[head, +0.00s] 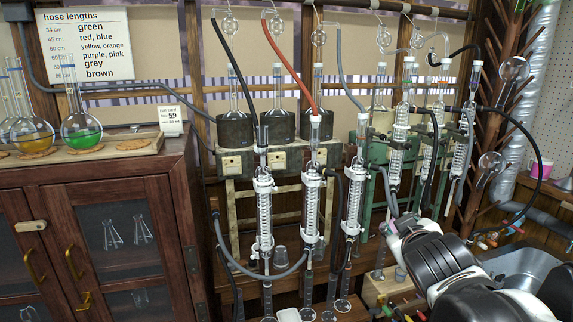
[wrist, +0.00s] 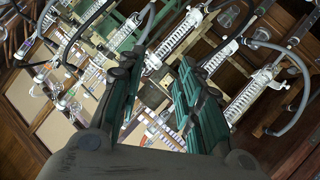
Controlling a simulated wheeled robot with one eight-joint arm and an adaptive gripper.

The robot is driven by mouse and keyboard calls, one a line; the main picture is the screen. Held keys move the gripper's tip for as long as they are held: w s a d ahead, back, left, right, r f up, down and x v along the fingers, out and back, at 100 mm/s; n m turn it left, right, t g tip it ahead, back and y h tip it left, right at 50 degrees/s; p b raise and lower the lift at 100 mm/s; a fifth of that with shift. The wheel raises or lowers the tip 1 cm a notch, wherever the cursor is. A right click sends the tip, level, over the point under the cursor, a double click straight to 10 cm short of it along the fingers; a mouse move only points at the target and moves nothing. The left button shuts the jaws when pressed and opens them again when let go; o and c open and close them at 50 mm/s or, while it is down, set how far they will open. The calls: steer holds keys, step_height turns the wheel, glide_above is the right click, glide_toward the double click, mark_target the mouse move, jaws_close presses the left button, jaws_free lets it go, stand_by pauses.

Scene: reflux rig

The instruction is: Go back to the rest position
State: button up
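My gripper (wrist: 160,66) shows in the wrist view with its two green-padded fingers apart. Nothing is held between them; glassware and wooden framing show through the gap. In the head view my white and black arm reaches in at the lower right, in front of the rig, and the fingers cannot be made out there. The rig has several upright glass condensers, among them a left one (head: 264,212), a middle one (head: 311,205) and one to its right (head: 353,200), with hoses around them. The wrist view shows a condenser (wrist: 246,97) beyond the right finger, apart from it.
A wooden cabinet (head: 112,240) stands at the left, with a green-filled flask (head: 82,133) and a yellow-filled flask (head: 32,134) on top. A hose-length chart (head: 85,45) hangs behind. A black hose (head: 525,130) loops at the right, above a metal sink (head: 530,265).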

steer(key=s+a+f+m+g+y, duration=0.1)
steer(key=s+a+f+m+g, duration=0.1)
steer(key=s+f, duration=0.3)
steer(key=s+a+f+m+g+y, duration=0.2)
steer(key=s+f+g, duration=0.2)
steer(key=s, duration=0.9)
steer(key=shift+s+a+f, duration=0.15)
steer(key=shift+a+f, duration=0.05)
steer(key=shift+f, duration=0.55)
steer(key=shift+c, duration=0.2)
